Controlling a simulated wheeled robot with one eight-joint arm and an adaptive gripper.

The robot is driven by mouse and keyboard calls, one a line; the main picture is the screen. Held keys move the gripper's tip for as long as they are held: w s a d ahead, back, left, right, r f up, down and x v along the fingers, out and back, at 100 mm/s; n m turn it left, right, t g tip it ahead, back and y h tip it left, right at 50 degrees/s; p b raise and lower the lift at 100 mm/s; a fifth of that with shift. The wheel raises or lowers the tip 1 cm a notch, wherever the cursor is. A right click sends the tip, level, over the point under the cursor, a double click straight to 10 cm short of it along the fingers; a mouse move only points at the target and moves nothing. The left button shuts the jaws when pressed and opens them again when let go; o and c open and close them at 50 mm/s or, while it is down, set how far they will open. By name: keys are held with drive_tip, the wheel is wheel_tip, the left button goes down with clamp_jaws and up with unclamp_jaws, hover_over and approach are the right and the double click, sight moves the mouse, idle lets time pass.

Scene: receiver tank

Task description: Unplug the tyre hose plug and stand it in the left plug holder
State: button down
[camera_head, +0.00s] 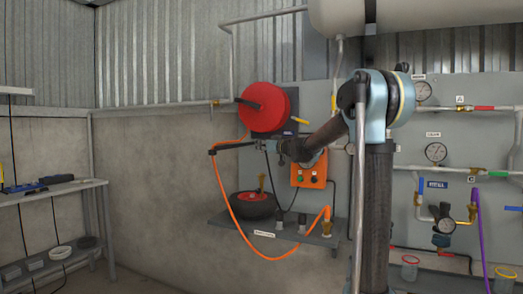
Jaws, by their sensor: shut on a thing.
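My gripper (262,146) is at the end of my arm, in front of the wall just below the red hose reel. It is small and dark here, and its fingers are hard to separate from the dark bar behind. It is shut on what appears to be the tyre hose plug, itself mostly hidden. An orange hose end (326,214) meets the right one (327,229).
The red reel (265,107) and its dark guide bar (232,148) are close to my gripper. An orange switch box (309,170) is behind my arm. The orange hose (235,222) hangs in a loop at left.

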drive_tip(key=shift+r, duration=1.5)
drive_tip(key=s+a+v, duration=0.1)
drive_tip(key=v, duration=1.3)
drive_tip(key=shift+s+d, duration=0.25)
drive_tip(key=shift+d, duration=0.05)
drive_tip(key=shift+f, duration=0.15)
drive_tip(key=shift+f, duration=12.15)
